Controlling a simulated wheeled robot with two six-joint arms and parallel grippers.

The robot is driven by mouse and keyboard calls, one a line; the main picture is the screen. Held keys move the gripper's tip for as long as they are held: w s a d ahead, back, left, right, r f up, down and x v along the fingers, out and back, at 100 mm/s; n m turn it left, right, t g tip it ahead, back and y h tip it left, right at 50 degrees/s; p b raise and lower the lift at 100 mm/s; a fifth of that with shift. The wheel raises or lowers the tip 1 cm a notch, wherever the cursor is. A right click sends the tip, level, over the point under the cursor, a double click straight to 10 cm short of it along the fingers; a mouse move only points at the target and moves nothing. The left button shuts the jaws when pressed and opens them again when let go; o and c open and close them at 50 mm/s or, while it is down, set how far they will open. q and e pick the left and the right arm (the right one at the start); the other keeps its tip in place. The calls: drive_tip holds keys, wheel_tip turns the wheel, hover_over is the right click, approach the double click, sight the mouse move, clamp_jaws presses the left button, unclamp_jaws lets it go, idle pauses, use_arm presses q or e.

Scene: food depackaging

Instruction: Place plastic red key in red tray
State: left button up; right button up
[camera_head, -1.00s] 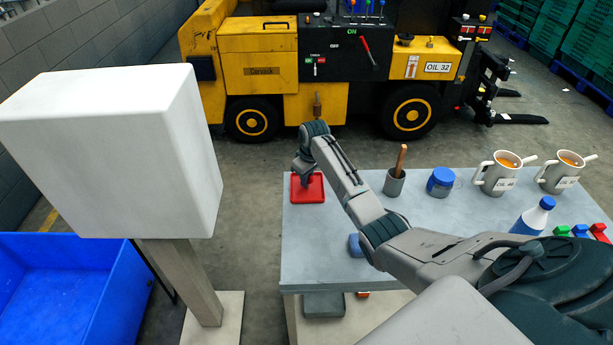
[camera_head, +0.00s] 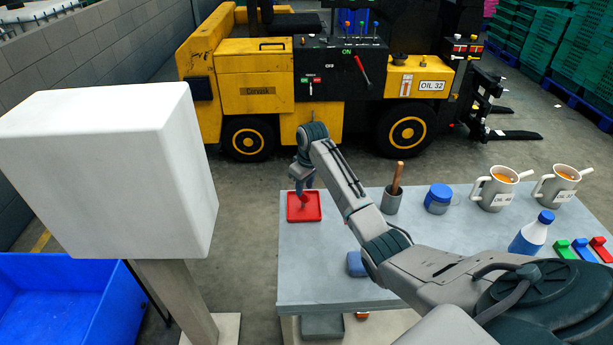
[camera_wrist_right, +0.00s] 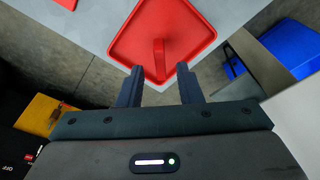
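The red tray (camera_head: 291,217) lies flat at the table's far left corner. It also shows in the right wrist view (camera_wrist_right: 120,50). A slim red piece, which looks like the plastic red key (camera_wrist_right: 159,62), stands or leans over the tray, between and just past my right fingertips. In the head view it is a small red shape (camera_head: 304,200) under the gripper. My right gripper (camera_wrist_right: 159,88) is above the tray with its fingers apart, and gaps show on both sides of the red piece. I cannot tell whether the key's lower end touches the tray. My left gripper is out of view.
The grey table (camera_head: 310,270) holds a cup with a wooden handle (camera_head: 392,199), a blue-lidded jar (camera_head: 438,198), two mugs (camera_head: 497,188), a bottle (camera_head: 531,233) and coloured pieces (camera_head: 582,250) at right. A blue object (camera_head: 356,264) lies near my right arm. A yellow forklift stands behind.

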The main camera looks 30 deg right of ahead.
sight(307, 194)
drive_tip(key=r, duration=0.2)
drive_tip(key=r+b, duration=0.1)
drive_tip(key=r, duration=0.1)
drive_tip(key=s+r, duration=0.1)
drive_tip(key=r, duration=0.1)
drive_tip(key=shift+d+r, duration=0.1)
drive_tip(key=shift+r, duration=0.25)
idle(1.0)
